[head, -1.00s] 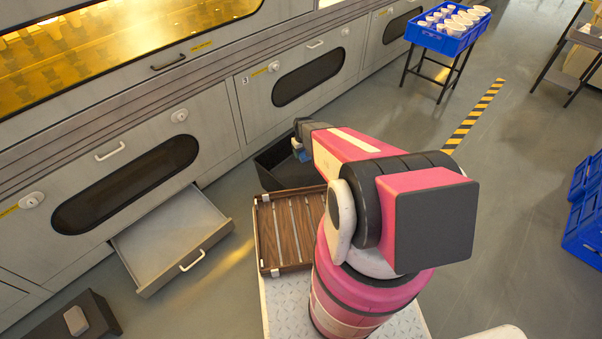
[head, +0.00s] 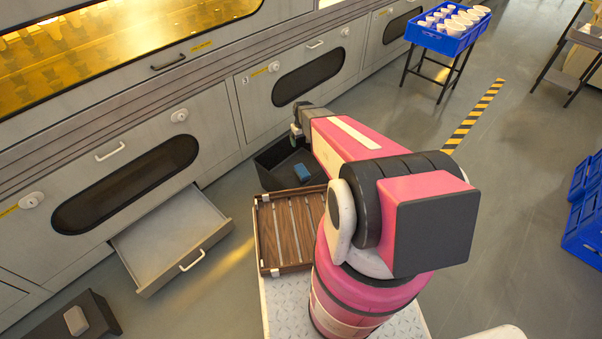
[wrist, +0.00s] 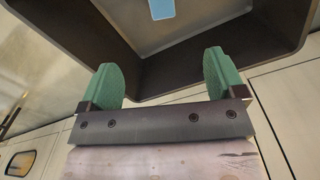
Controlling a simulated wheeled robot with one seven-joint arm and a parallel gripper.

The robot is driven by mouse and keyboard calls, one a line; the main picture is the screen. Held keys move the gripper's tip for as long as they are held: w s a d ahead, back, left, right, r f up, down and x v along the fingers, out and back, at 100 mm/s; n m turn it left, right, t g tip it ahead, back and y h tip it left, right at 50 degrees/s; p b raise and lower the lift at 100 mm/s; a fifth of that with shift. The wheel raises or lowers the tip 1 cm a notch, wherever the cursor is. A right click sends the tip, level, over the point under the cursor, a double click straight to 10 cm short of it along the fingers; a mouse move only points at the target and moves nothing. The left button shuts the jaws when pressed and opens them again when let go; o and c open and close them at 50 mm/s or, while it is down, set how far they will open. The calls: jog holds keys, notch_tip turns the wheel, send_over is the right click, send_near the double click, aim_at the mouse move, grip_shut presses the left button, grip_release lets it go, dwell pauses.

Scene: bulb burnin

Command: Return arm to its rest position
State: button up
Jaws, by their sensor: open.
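My gripper (wrist: 163,80) is open and empty in the wrist view, with its two green fingers spread apart. In the head view my gripper (head: 296,133) shows only in part at the end of my pink arm, above the dark bin. A blue block (head: 302,173) lies in the dark open bin (head: 268,178), on the floor by the cabinet. In the wrist view the bin's wall (wrist: 130,35) is beyond the fingers, and the light blue block (wrist: 161,9) is at the top edge, apart from the fingers.
An open drawer (head: 150,285) sticks out of the grey cabinet at left. A wooden slatted tray (head: 266,252) lies beside my arm's base. A dark box (head: 98,312) stands at lower left. A blue crate of white cups (head: 428,38) stands at the back.

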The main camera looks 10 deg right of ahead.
jog(key=shift+r, duration=1.05)
jog(key=shift+s, duration=0.1)
